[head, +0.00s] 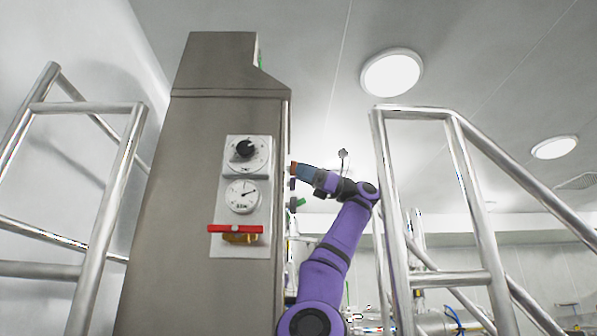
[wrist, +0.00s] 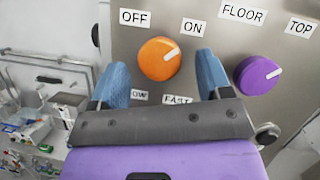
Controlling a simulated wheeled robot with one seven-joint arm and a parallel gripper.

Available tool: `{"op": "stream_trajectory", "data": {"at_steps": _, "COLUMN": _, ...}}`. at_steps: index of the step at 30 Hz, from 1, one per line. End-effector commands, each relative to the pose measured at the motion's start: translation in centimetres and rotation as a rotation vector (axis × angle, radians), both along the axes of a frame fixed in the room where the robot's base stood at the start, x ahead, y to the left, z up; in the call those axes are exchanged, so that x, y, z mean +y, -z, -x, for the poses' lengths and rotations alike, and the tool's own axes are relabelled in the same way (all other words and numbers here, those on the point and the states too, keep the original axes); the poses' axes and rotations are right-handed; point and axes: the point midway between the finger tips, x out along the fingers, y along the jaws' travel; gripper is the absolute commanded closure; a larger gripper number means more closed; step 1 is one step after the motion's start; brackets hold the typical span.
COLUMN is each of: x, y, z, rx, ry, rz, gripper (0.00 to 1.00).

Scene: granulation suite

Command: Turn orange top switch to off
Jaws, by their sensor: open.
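The orange switch (wrist: 160,58) is a round knob on a grey metal panel in the wrist view. Its white mark points up and right, toward the ON label (wrist: 193,27); the OFF label (wrist: 135,18) is at its upper left. My gripper (wrist: 161,64) is open, with one blue finger on each side of the knob. I cannot tell whether the fingers touch it. In the head view my gripper (head: 304,170) is at the cabinet's right side, and only a small edge of the orange switch (head: 293,168) shows there.
A purple knob (wrist: 258,75) with FLOOR and TOP labels sits right of the orange one. The tall cabinet (head: 190,200) carries a black dial (head: 244,149), a gauge (head: 242,196) and a red-handled valve (head: 235,229). Metal railings (head: 380,150) stand close to my arm.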

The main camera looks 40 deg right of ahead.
Motion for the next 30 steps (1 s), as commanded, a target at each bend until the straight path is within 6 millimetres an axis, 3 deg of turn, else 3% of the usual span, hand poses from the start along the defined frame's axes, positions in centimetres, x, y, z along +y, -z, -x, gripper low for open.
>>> {"op": "stream_trajectory", "data": {"at_steps": 5, "x": 1.03, "y": -0.44, "z": -0.5, "rx": -0.001, "ry": -0.001, "rz": 0.0, "gripper": 0.28}}
{"op": "stream_trajectory", "data": {"at_steps": 14, "x": 1.16, "y": -0.51, "z": -0.59, "rx": -0.001, "ry": 0.0, "rz": 0.0, "gripper": 0.28}}
{"op": "stream_trajectory", "data": {"at_steps": 21, "x": 1.16, "y": -0.5, "z": -0.59, "rx": -0.001, "ry": 0.0, "rz": -0.001, "gripper": 0.78}}
{"op": "stream_trajectory", "data": {"at_steps": 30, "x": 1.13, "y": -0.49, "z": -0.64, "rx": -0.031, "ry": -0.001, "rz": 0.021, "gripper": 0.78}}
